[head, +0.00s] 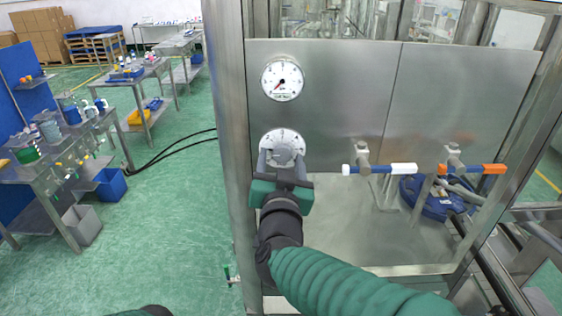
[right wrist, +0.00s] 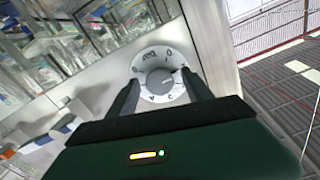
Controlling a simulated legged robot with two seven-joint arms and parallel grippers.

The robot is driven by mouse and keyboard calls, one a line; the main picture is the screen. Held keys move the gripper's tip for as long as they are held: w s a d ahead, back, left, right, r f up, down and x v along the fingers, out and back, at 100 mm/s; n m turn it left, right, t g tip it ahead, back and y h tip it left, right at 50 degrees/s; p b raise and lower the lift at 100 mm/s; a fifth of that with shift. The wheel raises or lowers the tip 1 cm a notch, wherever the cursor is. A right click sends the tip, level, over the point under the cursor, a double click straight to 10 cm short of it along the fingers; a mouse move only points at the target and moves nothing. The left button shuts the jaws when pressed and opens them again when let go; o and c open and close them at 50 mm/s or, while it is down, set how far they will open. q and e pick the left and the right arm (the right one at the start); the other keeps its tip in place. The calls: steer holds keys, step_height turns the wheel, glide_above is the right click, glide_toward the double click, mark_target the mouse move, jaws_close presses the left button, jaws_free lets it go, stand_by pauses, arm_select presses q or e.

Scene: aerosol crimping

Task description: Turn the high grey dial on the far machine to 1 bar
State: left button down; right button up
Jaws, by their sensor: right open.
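The grey dial (head: 283,143) is a round knob with printed marks on a pale face, set in the steel panel below a white pressure gauge (head: 282,79). It also shows in the right wrist view (right wrist: 158,67), with "bar" and some numerals on its ring. My right gripper (head: 282,157) is in front of the dial, open, with one finger on each side of it. In the right wrist view the fingers (right wrist: 160,84) flank the dial's lower part; I cannot tell whether they touch it. The exact dial setting is too small to read. My left gripper is not in view.
To the right on the panel are a white-handled valve (head: 380,169) and an orange-handled valve (head: 472,169). A steel frame post (head: 232,130) stands left of the dial. Workbenches (head: 55,165) stand farther left, with open green floor (head: 180,200) between.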

steer(key=shift+s, duration=0.1)
steer(key=s+b, duration=0.2)
steer(key=s, duration=1.4)
steer(key=shift+s, duration=0.25)
